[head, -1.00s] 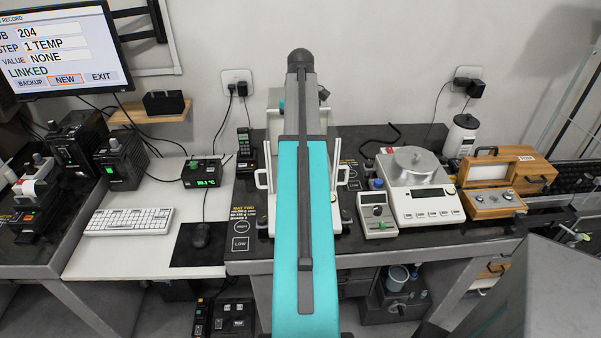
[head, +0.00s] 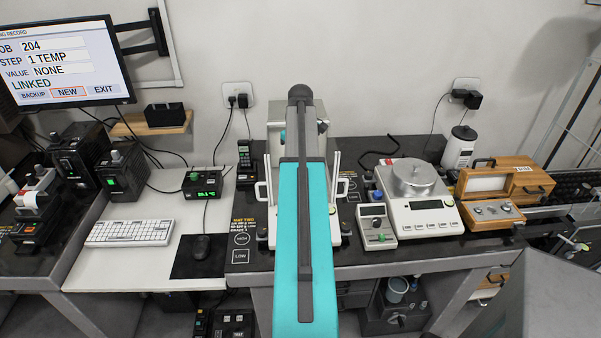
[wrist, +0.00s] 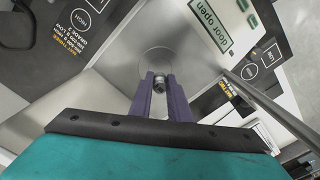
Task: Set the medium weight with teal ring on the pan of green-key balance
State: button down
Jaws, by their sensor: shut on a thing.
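My gripper (wrist: 159,82) shows in the wrist view with its purple fingers shut on a small metal weight (wrist: 159,86). I cannot make out a teal ring on it. Below or behind the weight is a round pan (wrist: 150,62) on a pale metal balance (wrist: 190,50) whose green display reads "door open". I cannot tell whether the weight touches the pan. In the head view my arm hides the gripper, the weight and most of this balance (head: 330,236).
To its right stand a small grey instrument (head: 376,225) with a green knob, a white balance (head: 425,216) with a raised round pan, and an open wooden case (head: 490,212). A keyboard (head: 130,232) and mouse (head: 201,247) lie on the left table.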

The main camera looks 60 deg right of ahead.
jog(key=shift+f, duration=0.2)
jog(key=shift+f, duration=0.15)
jog(key=shift+f+p, duration=0.5)
jog(key=shift+f, duration=1.2)
jog(key=shift+f, duration=0.2)
jog(key=c, duration=1.7)
grip_release()
jog(key=shift+o, duration=0.2)
jog(key=shift+r, duration=0.25)
jog(key=shift+r+b, duration=1.25)
jog(key=shift+r, duration=4.7)
